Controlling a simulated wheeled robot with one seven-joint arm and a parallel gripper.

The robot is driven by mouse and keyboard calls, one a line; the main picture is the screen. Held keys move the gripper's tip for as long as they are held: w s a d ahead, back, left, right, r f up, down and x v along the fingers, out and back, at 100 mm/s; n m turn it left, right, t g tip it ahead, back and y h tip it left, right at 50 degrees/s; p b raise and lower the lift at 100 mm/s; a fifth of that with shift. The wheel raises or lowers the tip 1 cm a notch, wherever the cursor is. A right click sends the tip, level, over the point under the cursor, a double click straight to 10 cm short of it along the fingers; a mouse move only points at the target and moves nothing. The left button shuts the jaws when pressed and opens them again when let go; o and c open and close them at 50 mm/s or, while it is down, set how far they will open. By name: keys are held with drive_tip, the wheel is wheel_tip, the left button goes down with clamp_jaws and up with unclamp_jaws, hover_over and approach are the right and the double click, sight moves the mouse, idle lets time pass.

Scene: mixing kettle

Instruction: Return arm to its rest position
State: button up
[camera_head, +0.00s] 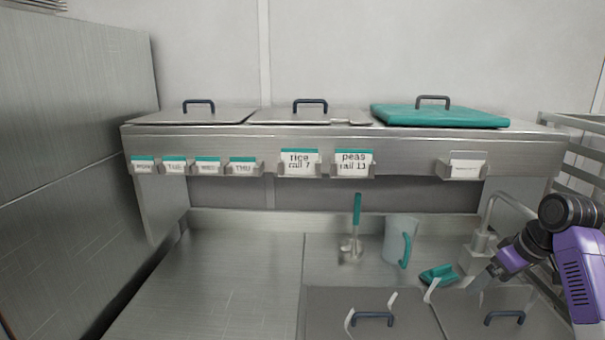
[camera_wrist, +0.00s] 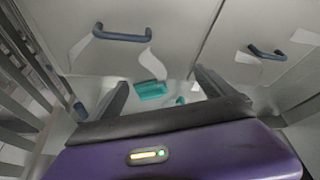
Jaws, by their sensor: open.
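My gripper shows in the wrist view (camera_wrist: 160,90) with its two dark fingers spread apart and nothing between them. In the head view my purple and black arm is at the right edge, and my gripper (camera_head: 455,290) hangs low over the lidded counter section. A teal object (camera_head: 439,274) lies on the counter just beyond the fingers; it also shows between the fingers in the wrist view (camera_wrist: 151,90). I cannot tell exactly what it is.
A clear jug (camera_head: 395,240) with a teal handle and a teal-handled utensil (camera_head: 357,215) stand left of my gripper. Two steel lids (camera_head: 330,305) with dark handles lie in front. A faucet (camera_head: 483,235) and rack (camera_head: 585,165) are close on the right. The left counter (camera_head: 220,280) is clear.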

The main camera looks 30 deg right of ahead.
drive_tip(key=w+d+r+m+t+h, duration=0.25)
drive_tip(key=w+r+t+h, duration=0.3)
drive_tip(key=w, duration=0.35)
drive_tip(key=s+a+f+m+t+h, duration=0.1)
drive_tip(key=a+f+t, duration=0.15)
drive_tip(key=a, duration=0.75)
drive_tip(key=s+a+f+m+t+h, duration=0.1)
drive_tip(key=a+f+m+t, duration=0.15)
drive_tip(key=a, duration=0.75)
drive_tip(key=s+a+f+n+y, duration=0.2)
drive_tip(key=s+a+n+y, duration=0.2)
drive_tip(key=s+a, duration=1)
drive_tip(key=s+a+f+n+y, duration=0.3)
drive_tip(key=s+a+n+y, duration=0.1)
drive_tip(key=s+a, duration=1.1)
drive_tip(key=s, duration=0.3)
drive_tip(key=shift+f, duration=0.35)
